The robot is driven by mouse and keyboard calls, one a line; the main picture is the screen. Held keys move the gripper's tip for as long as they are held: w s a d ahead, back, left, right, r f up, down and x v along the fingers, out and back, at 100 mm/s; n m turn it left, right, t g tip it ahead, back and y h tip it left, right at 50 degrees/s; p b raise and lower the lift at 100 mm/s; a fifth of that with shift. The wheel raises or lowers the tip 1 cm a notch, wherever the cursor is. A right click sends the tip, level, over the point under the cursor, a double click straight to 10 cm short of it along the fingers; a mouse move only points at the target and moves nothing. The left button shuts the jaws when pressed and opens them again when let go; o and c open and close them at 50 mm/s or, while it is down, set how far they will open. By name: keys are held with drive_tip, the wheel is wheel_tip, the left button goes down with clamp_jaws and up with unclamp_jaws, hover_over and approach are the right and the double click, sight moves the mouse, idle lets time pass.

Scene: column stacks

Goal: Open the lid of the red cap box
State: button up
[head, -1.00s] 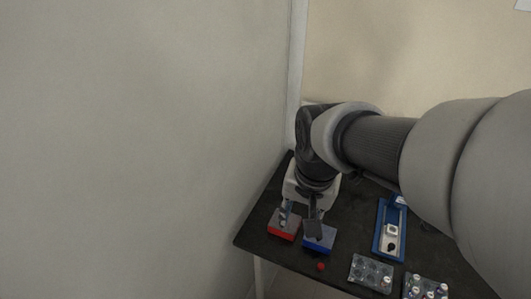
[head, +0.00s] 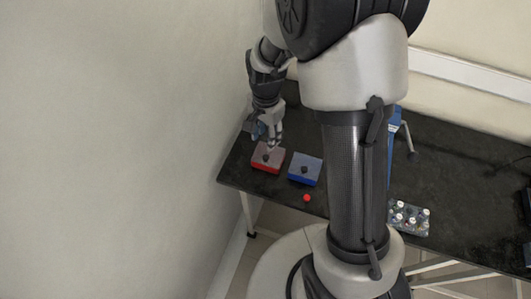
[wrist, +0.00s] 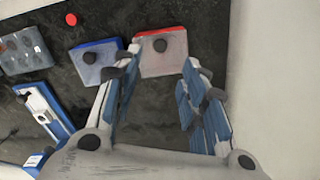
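The red cap box (head: 262,166) stands near the table's left front edge, with a pale grey lid and a dark round knob (head: 267,157) on top. The lid is on the box. In the wrist view the red box (wrist: 148,69) lies beyond my fingertips, its knob (wrist: 160,45) between the two finger lines. My gripper (head: 267,138) is just behind and above the red box in the head view. In the wrist view my gripper (wrist: 160,62) is open and empty, its blue-padded fingers wide apart. Contact with the lid cannot be told.
A blue box (head: 305,170) with a similar knob stands close to the right of the red one. A loose red cap (head: 307,198) lies near the front edge. A clear tray with vials (head: 408,219) is to the right. The wall (head: 110,150) is close on the left.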

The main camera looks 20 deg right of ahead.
sight(266, 157)
wheel_tip(266, 157, down, 10)
drive_tip(key=b, duration=0.2)
drive_tip(key=shift+f+b, duration=0.15)
drive_tip(key=shift+b, duration=0.2)
clamp_jaws()
idle(0.5)
